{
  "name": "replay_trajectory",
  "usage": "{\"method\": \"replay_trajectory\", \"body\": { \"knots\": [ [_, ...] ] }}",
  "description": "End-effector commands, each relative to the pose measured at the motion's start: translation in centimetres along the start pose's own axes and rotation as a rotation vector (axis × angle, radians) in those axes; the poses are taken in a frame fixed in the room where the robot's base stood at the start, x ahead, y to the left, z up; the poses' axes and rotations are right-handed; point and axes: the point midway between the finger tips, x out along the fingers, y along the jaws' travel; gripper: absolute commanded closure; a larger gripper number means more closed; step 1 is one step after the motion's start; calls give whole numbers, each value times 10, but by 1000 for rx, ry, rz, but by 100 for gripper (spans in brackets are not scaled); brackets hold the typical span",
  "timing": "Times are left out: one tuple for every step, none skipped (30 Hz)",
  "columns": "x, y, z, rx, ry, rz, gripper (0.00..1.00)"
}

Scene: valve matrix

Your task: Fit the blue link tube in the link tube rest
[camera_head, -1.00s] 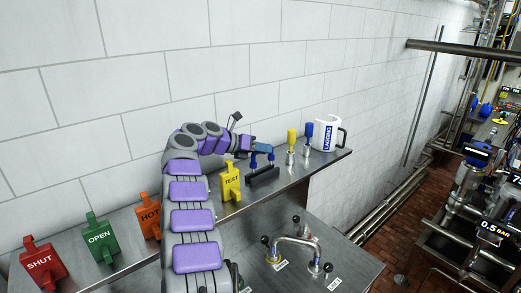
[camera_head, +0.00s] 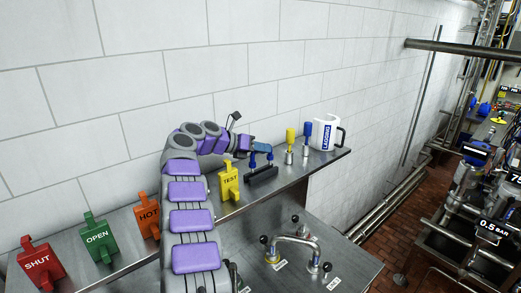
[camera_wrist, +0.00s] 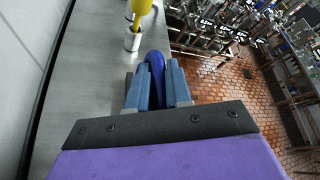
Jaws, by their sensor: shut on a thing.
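My gripper (camera_head: 262,147) is over the right part of the metal shelf, with its pale blue fingers shut on the blue link tube (camera_head: 252,161). The tube's dark blue ends point down on either side of the fingers. The dark link tube rest (camera_head: 263,176) is directly below the tube ends. I cannot tell whether the ends are seated in it or just above it. In the wrist view, the curved blue tube (camera_wrist: 155,61) shows between the two fingers of my gripper (camera_wrist: 157,84). The fingers hide the tube's middle.
A yellow TEST tag (camera_head: 229,181) stands just left of the rest. A yellow-handled piece (camera_head: 290,143), a blue-handled piece (camera_head: 306,137) and a white mug (camera_head: 326,133) stand to the right. The wall (camera_head: 270,75) is behind, and the shelf's front edge drops to a lower metal top (camera_head: 340,255).

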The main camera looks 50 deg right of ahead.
Motion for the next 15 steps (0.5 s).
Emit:
{"method": "replay_trajectory", "body": {
  "knots": [
    [0,1,-1,0,0,0,100],
    [1,1,-2,0,0,0,100],
    [1,2,-3,0,0,0,100],
    [2,2,-3,0,0,0,100],
    [2,2,-4,0,0,0,100],
    [2,3,-4,0,0,0,100],
    [2,3,-5,0,0,0,100],
    [3,4,-6,0,0,0,100],
    [3,4,-6,0,0,0,100],
    [3,4,-7,0,0,0,100],
    [4,5,-7,0,0,0,100],
    [4,5,-8,0,0,0,100],
    [4,6,-8,0,0,0,100],
    [4,6,-9,0,0,0,100],
    [5,6,-10,0,0,0,100]
  ]
}}
